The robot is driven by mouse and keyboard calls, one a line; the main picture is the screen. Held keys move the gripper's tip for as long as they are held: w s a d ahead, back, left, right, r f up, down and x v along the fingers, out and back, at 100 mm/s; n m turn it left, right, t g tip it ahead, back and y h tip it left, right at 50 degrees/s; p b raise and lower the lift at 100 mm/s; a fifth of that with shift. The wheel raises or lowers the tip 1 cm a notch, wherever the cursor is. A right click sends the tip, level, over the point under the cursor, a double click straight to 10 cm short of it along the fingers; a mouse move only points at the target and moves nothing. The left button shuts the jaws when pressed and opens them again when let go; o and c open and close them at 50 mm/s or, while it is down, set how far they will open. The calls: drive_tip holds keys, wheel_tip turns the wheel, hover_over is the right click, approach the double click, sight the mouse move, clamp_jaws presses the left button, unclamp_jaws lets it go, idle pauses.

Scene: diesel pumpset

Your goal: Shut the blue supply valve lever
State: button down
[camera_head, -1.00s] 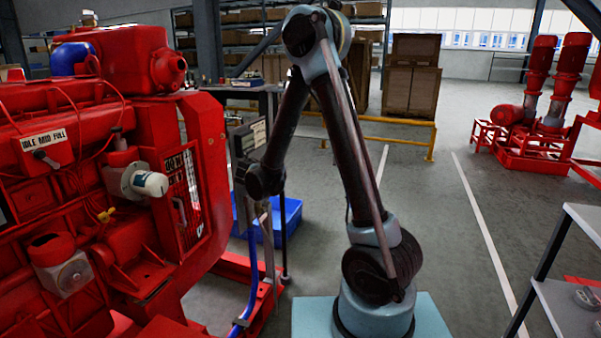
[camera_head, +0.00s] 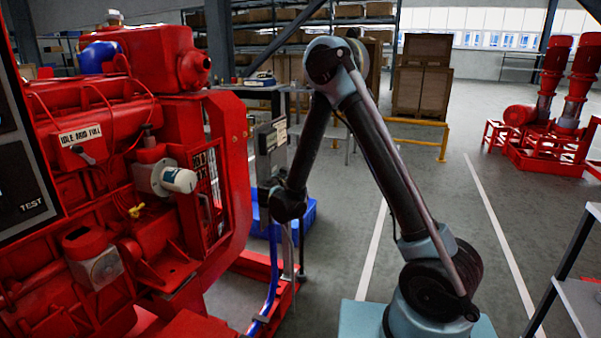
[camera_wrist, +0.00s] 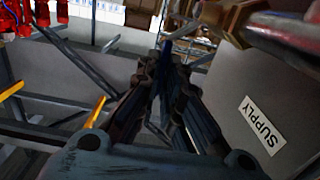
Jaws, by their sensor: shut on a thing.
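In the wrist view, the dark fingers of my gripper (camera_wrist: 168,66) are closed around a narrow blue piece, the blue supply valve lever (camera_wrist: 166,48). Only a small part of it shows between and beyond the fingertips. A brass valve body (camera_wrist: 228,22) with a grey pipe is just right of the fingertips. A white SUPPLY label (camera_wrist: 262,125) is on the grey panel (camera_wrist: 225,85) to the right. In the head view, my arm bends down to the grey panel on a stand (camera_head: 270,140); lever and fingers are hidden there.
The red engine (camera_head: 120,200) stands close on the left. A blue hose (camera_head: 271,275) runs down beside the stand, with a blue bin (camera_head: 308,214) behind. A yellow rail (camera_head: 425,142) and a shelf (camera_head: 580,300) are to the right. Open floor lies between.

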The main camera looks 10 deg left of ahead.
drive_tip(key=shift+w, duration=0.1)
drive_tip(key=c, duration=1.8)
unclamp_jaws()
drive_tip(key=shift+f, duration=0.1)
drive_tip(key=shift+o, duration=0.2)
drive_tip(key=s+a, duration=0.2)
drive_tip(key=s, duration=0.9)
drive_tip(key=shift+s+a+r, duration=0.2)
drive_tip(key=shift+s, duration=0.1)
